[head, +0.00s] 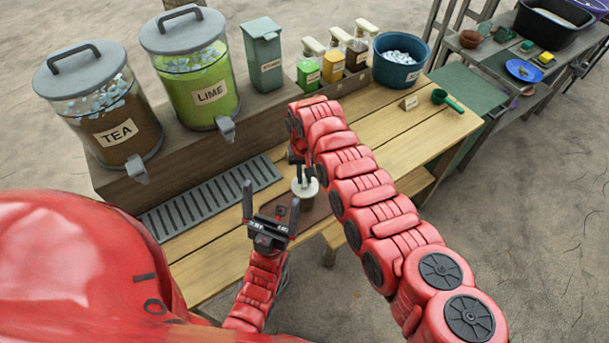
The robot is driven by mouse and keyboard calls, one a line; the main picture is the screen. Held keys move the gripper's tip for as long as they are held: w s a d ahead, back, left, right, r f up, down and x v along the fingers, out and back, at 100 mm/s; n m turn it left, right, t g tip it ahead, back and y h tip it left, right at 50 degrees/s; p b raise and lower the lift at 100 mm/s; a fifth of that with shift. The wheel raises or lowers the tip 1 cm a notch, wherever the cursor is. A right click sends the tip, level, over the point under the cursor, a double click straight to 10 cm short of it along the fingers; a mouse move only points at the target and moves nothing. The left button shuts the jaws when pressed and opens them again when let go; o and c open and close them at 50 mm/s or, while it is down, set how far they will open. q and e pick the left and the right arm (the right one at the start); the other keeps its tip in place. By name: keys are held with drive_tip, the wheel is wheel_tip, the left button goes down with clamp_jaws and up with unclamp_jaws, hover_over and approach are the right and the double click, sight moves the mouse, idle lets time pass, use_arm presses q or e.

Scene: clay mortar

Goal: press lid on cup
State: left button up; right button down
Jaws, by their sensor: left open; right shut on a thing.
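A small round white lid (311,190) shows near the front middle of the wooden table. My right gripper (304,180) reaches down over it from the far side and is shut on it. The cup is mostly hidden below the lid, and I cannot tell whether the two are touching. My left gripper (271,208) is open and empty, with its fingers apart, just left of the lid.
A tea dispenser (104,112), a lime dispenser (194,82) and a green-grey canister (263,57) stand on a raised ledge. A slotted drip tray (207,199) lies left of the grippers. A blue tub (397,62) and small bottles stand at the back. The table's right part is mostly clear.

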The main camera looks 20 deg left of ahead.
idle(0.3)
drive_tip(key=shift+c, duration=1.4)
unclamp_jaws()
drive_tip(key=shift+r, duration=0.15)
drive_tip(key=shift+r+p, duration=1.35)
drive_tip(key=shift+r, duration=0.75)
drive_tip(key=shift+r+p, duration=0.4)
drive_tip(key=shift+r, duration=0.85)
clamp_jaws()
